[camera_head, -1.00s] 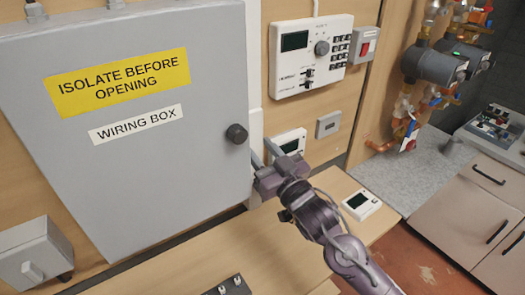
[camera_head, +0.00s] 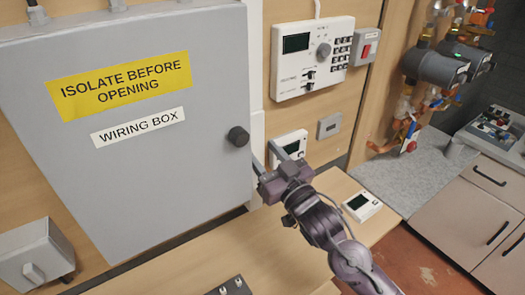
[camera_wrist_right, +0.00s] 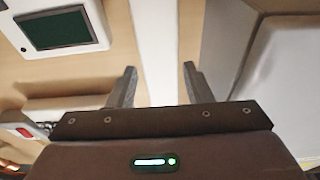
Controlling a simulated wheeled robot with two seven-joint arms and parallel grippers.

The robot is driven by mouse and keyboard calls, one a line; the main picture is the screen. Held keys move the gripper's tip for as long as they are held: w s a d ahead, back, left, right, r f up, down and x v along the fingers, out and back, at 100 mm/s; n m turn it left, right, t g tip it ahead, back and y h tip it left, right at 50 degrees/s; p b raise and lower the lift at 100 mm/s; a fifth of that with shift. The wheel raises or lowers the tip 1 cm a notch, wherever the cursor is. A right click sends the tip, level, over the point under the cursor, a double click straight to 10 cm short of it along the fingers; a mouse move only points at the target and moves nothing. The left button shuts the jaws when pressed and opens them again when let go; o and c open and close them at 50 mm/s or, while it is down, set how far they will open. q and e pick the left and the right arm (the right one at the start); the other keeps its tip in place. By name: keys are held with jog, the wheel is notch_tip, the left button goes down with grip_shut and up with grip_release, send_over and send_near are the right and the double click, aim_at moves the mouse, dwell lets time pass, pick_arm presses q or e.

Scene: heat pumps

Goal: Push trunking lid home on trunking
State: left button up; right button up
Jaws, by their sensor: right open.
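The white trunking (camera_head: 255,70) runs as a vertical strip up the wooden wall beside the wiring box. It shows in the right wrist view as a pale strip (camera_wrist_right: 156,45). My right gripper (camera_head: 264,156) is open at the lower part of the strip. In the right wrist view its fingers (camera_wrist_right: 158,72) stand apart, one to each side of the strip, with nothing held between them. Contact with the strip cannot be told. My left gripper is not in view.
The grey wiring box (camera_head: 120,190) with its black knob (camera_head: 238,136) stands close left of the strip. A white controller (camera_head: 310,60) and a small thermostat (camera_head: 290,145) are on the wall at right. A wooden ledge (camera_head: 190,262) lies below, with another small device (camera_head: 362,206) on it.

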jog(key=shift+s+d, duration=0.3)
jog(key=shift+s, duration=0.1)
jog(key=s+d+p, duration=0.3)
jog(key=s+d, duration=0.6)
jog(key=d, duration=0.1)
jog(key=shift+s+d+p, duration=0.3)
jog(key=shift+p, duration=0.1)
dwell(1.2)
dwell(0.3)
